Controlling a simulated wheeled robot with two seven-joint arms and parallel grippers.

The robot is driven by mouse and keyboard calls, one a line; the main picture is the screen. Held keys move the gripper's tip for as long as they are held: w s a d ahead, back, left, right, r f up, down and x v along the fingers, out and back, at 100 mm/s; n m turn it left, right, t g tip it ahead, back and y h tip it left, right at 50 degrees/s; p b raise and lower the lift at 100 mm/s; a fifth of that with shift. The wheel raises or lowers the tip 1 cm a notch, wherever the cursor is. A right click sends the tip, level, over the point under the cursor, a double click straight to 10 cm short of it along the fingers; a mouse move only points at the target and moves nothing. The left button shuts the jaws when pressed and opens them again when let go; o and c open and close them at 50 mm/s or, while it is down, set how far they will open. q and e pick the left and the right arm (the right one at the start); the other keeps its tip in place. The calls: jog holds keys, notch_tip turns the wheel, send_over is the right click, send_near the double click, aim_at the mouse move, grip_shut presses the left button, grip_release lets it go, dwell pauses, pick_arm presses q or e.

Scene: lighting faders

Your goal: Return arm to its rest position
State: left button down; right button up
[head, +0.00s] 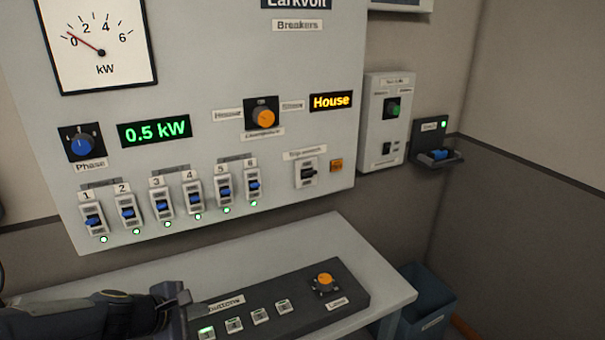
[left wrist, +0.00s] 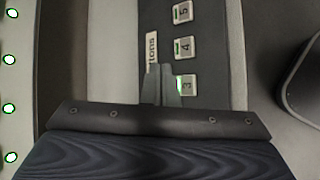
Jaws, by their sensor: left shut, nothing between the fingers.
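My left gripper (head: 187,304) is low in the head view, at the left end of the dark button box (head: 345,300) on the shelf. In the left wrist view its fingers (left wrist: 160,85) are together, with nothing between them. They show beside button 3 (left wrist: 186,84); I cannot tell whether they touch the box. Button 4 (left wrist: 185,47) and button 5 (left wrist: 183,12) are clear of the fingers. My left forearm covers the near left of the shelf. My right gripper is in neither view.
The grey breaker panel (head: 200,60) stands behind the shelf (head: 310,237), with several blue-handled switches (head: 127,212) and green lights. An orange knob (head: 324,279) rises from the box's right end. A blue bin (head: 427,300) stands right of the shelf. The shelf's back right is bare.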

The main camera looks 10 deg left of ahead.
pick_arm(q)
jog(key=s+d+r+m+h, duration=0.1)
jog(key=s+d+r+m, duration=0.4)
jog(key=s+r+m, duration=0.15)
jog(key=s+d+f+m+g+y, duration=0.1)
jog(key=s+m+g, duration=0.1)
jog(key=s+m, duration=1)
jog(key=shift+s+d+m+g, duration=0.3)
jog(key=shift+s+m+g, duration=0.1)
jog(key=shift+s, duration=0.5)
